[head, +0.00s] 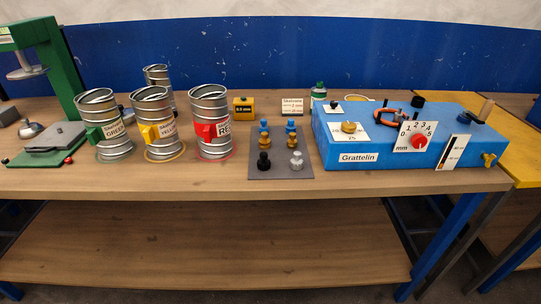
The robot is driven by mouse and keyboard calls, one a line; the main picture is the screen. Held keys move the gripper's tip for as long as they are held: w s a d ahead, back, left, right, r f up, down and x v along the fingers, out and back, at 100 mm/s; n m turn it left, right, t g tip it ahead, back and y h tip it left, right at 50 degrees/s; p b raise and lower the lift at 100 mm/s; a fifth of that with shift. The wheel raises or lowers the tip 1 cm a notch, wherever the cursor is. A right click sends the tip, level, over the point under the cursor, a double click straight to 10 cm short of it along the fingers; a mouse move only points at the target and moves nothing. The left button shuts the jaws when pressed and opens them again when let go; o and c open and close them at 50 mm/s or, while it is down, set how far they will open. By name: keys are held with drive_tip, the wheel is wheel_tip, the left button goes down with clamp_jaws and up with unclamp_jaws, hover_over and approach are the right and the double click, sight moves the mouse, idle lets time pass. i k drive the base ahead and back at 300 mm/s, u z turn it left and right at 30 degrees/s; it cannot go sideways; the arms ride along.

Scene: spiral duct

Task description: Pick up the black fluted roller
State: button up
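A small black piece (263,161), which looks like the black fluted roller, stands upright at the front left of a dark grey plate (280,174) on the workbench. Its flutes are too small to make out. A similar silver piece (296,160) stands to its right on the same plate. Brass pieces (265,141) with blue pieces at their tops stand behind them in two columns. Nothing stands in front of the black piece. My gripper is not in view.
Several spiral metal ducts (209,125) stand left of the plate. A blue Grattelin box (360,148) with a dial stands close on its right. A green press (60,80) is at the far left. The bench front edge (230,188) is clear.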

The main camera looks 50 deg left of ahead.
sight(263, 164)
drive_tip(key=u, duration=3.8)
drive_tip(key=i, duration=1.1)
drive_tip(key=z, duration=3.25)
